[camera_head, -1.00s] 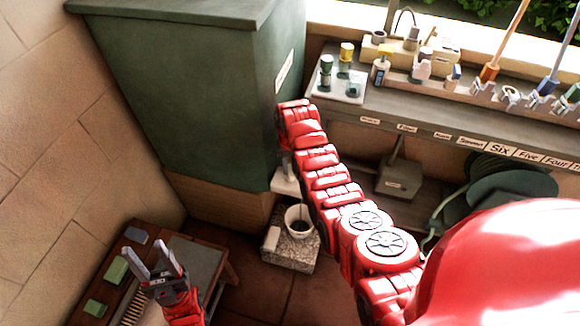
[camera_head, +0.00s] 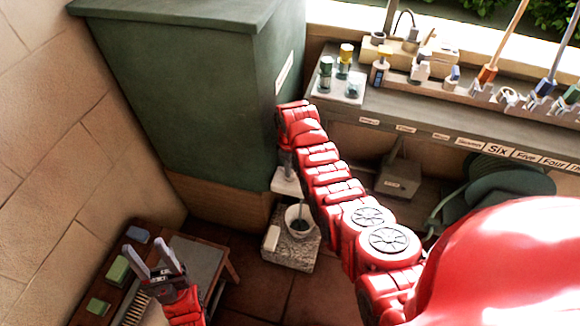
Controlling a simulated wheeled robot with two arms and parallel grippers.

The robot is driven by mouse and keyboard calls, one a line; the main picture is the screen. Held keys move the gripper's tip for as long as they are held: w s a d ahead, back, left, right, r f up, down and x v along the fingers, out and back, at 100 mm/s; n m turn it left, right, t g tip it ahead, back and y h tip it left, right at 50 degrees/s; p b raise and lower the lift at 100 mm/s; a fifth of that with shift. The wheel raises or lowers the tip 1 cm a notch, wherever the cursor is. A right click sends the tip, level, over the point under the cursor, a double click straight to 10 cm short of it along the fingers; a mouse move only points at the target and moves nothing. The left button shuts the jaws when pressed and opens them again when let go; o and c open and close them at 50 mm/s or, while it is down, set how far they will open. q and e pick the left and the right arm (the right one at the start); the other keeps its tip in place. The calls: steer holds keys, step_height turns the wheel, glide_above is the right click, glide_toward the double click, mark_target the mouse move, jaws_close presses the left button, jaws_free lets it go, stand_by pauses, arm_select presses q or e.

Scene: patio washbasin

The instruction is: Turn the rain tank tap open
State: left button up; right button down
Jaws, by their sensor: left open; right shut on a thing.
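The green rain tank (camera_head: 185,100) stands on a brown base at the upper left. My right arm reaches up to the tank's right side, with its wrist against the lower part of that face. My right gripper (camera_head: 287,162) shows only as a grey bit below the red wrist. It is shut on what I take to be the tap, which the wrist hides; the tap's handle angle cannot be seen. A white bowl (camera_head: 291,212) with a thin grey upright strand in it stands below. My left gripper (camera_head: 153,258) is open and empty, low on the left.
The bowl stands on a speckled stone block (camera_head: 292,256). A wooden bench (camera_head: 226,268) with green blocks is beside my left gripper. A labelled shelf (camera_head: 420,125) with bottles and a tray runs along the right. A green hose reel (camera_head: 510,185) is below it.

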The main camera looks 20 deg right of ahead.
steer(key=shift+n, duration=1.1)
steer(key=c, duration=0.8)
jaws_free()
step_height(320, 180, up, 8)
steer(key=shift+w+f, duration=0.15)
step_height(320, 180, up, 10)
steer(key=p, duration=0.7)
steer(key=shift+f, duration=0.15)
steer(key=shift+s+f, duration=0.1)
steer(key=shift+s, duration=0.1)
